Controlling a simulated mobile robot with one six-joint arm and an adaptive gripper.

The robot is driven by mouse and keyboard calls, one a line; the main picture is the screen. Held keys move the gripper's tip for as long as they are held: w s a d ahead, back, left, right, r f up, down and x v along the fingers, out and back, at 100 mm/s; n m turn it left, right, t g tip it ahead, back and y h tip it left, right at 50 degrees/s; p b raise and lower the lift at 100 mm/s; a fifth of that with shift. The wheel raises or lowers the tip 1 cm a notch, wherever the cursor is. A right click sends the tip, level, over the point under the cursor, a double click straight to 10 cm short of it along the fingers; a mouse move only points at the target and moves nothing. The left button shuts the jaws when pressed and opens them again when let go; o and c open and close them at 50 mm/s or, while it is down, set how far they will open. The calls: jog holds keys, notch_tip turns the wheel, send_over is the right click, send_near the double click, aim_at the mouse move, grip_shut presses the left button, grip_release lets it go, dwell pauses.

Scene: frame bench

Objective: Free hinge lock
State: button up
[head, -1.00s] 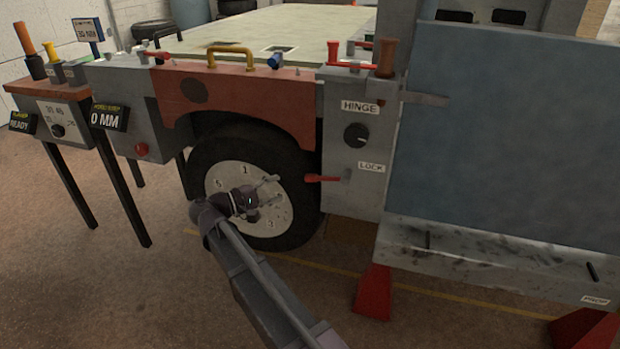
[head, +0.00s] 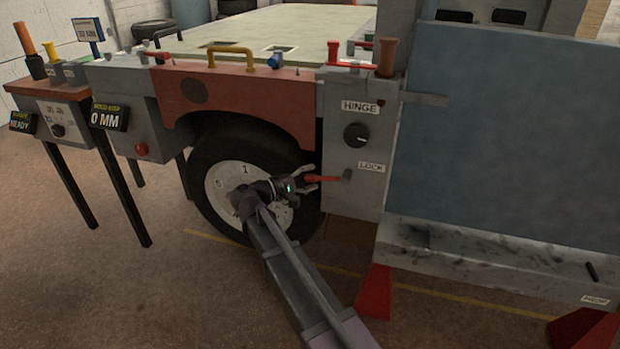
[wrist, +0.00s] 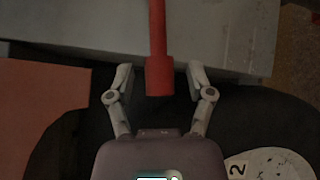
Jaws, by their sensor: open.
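The hinge lock lever is a red handle (head: 323,179) that sticks out to the left from a dark pivot (head: 347,175) on the grey hinge post (head: 354,200), under the LOCK label (head: 371,167). My gripper (head: 308,179) is open at the handle's free end in the head view. In the wrist view my gripper (wrist: 160,80) has its two fingers spread, one on each side of the red handle's thick end (wrist: 159,77). Gaps show between the handle and both fingers.
A dark knob (head: 356,135) sits above the lever under the HINGE label (head: 360,107). The wheel (head: 228,178) and red fender (head: 235,95) are behind and left of my gripper. A large blue-grey panel (head: 510,140) stands to the right.

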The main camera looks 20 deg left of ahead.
grip_shut()
